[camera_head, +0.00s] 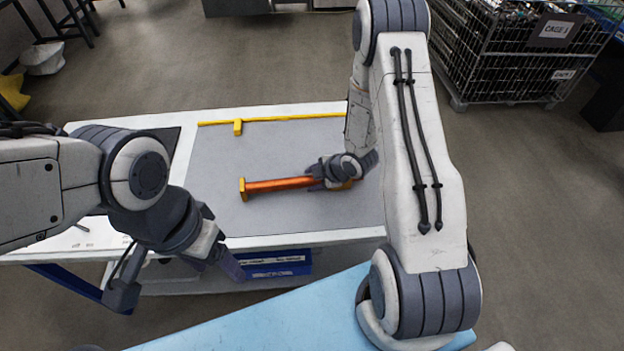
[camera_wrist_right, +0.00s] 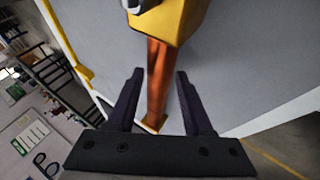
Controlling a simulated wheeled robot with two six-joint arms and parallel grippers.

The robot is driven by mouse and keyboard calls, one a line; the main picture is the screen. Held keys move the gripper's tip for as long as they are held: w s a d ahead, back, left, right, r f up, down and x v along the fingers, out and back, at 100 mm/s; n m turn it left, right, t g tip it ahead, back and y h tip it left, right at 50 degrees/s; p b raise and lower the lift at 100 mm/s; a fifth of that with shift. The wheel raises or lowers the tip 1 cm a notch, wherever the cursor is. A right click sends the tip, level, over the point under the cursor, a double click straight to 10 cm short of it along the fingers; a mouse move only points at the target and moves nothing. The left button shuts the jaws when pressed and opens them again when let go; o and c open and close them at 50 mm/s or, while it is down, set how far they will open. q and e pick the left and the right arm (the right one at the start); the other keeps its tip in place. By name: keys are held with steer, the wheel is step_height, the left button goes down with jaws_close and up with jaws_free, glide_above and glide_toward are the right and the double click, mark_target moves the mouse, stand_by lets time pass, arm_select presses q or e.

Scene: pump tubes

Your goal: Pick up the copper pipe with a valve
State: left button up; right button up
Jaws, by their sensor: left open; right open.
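The copper pipe (camera_head: 280,185) lies on the grey mat of the table, with a yellow fitting at its left end. My right gripper (camera_head: 316,178) is at the right part of the pipe and hides some of it and much of the valve end. In the right wrist view, the copper pipe (camera_wrist_right: 158,75) runs between the two open fingers (camera_wrist_right: 160,76), and the yellow valve body (camera_wrist_right: 175,20) shows beyond the fingertips. Contact with the fingers cannot be told. My left gripper (camera_head: 178,280) is open and empty in front of the table's near edge.
A thin yellow pipe (camera_head: 275,119) lies along the back of the table's grey mat (camera_head: 215,165). Blue bins (camera_head: 275,262) sit below the table top. A wire cage (camera_head: 505,55) stands at the back right. The mat between the two pipes is clear.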

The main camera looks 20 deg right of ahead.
steer(key=shift+x, duration=1)
jaws_close()
steer(key=shift+r, duration=0.1)
stand_by(0.6)
